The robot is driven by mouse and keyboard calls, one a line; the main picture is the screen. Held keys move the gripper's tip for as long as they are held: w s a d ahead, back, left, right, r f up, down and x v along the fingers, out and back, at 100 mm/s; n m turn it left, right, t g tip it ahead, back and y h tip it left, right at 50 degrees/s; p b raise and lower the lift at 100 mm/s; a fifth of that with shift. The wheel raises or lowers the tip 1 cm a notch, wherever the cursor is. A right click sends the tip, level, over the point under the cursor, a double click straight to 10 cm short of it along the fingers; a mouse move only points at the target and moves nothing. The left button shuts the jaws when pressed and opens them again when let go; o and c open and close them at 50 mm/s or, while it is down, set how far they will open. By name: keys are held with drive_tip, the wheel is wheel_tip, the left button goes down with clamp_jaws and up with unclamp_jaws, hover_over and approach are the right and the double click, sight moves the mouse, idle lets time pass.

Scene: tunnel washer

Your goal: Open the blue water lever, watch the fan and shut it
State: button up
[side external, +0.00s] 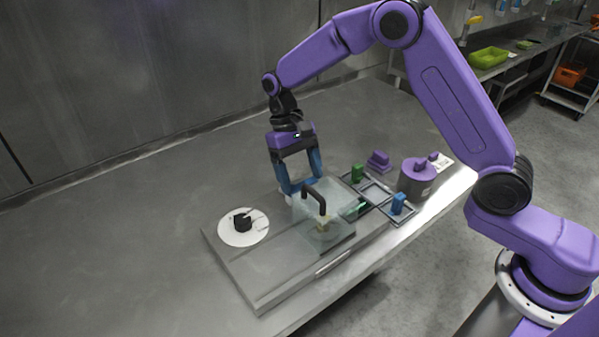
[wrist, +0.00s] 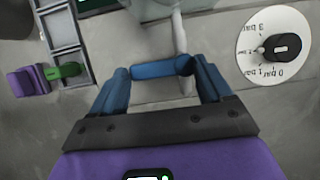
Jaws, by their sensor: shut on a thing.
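My gripper (wrist: 162,72) has its two blue fingers closed on a blue lever (wrist: 160,67), a short bar lying crosswise between the fingertips. A pale pipe (wrist: 181,40) runs close by the lever in the wrist view. In the side view my gripper (side external: 302,187) is low over the grey board, just behind a clear box (side external: 335,232) with a black handle; the lever is hard to make out there. Something yellowish sits inside the box. I cannot make out a fan clearly. A white pressure dial (wrist: 252,62) with a black knob (wrist: 282,47) is to the right in the wrist view.
The grey board (side external: 265,270) lies near the table's front edge. A grey frame (side external: 375,192) with a green block (side external: 357,173) and a blue block (side external: 398,204) stands to the right. Beyond are a purple block (side external: 379,161) and a purple-topped pot (side external: 417,178). The table's left is clear.

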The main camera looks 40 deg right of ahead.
idle(0.3)
drive_tip(key=o, duration=1)
drive_tip(key=v, duration=1.7)
drive_tip(key=shift+w+r, duration=0.15)
drive_tip(key=shift+r, duration=0.05)
drive_tip(key=n+t, duration=0.1)
drive_tip(key=n, duration=0.2)
hover_over(296, 185)
drive_tip(key=s+d+n+t, duration=0.2)
drive_tip(key=s+n, duration=0.1)
drive_tip(key=s, duration=0.6)
drive_tip(key=s+d+f+n, duration=0.2)
drive_tip(key=s+d, duration=0.1)
drive_tip(key=s, duration=0.4)
drive_tip(key=s+d+f+n+t, duration=0.1)
drive_tip(key=s+d+f+n, duration=0.1)
drive_tip(key=s, duration=0.4)
drive_tip(key=s+d+f+n, duration=0.2)
drive_tip(key=s+d+f, duration=0.1)
drive_tip(key=s+d, duration=0.3)
drive_tip(key=shift+s+d+f+n+t, duration=0.1)
drive_tip(key=shift+s+f+n+t, duration=0.1)
drive_tip(key=shift+s, duration=0.2)
drive_tip(key=shift+s+d+f+n+t, duration=0.1)
drive_tip(key=shift+s+f+n, duration=0.1)
drive_tip(key=shift+s, duration=0.2)
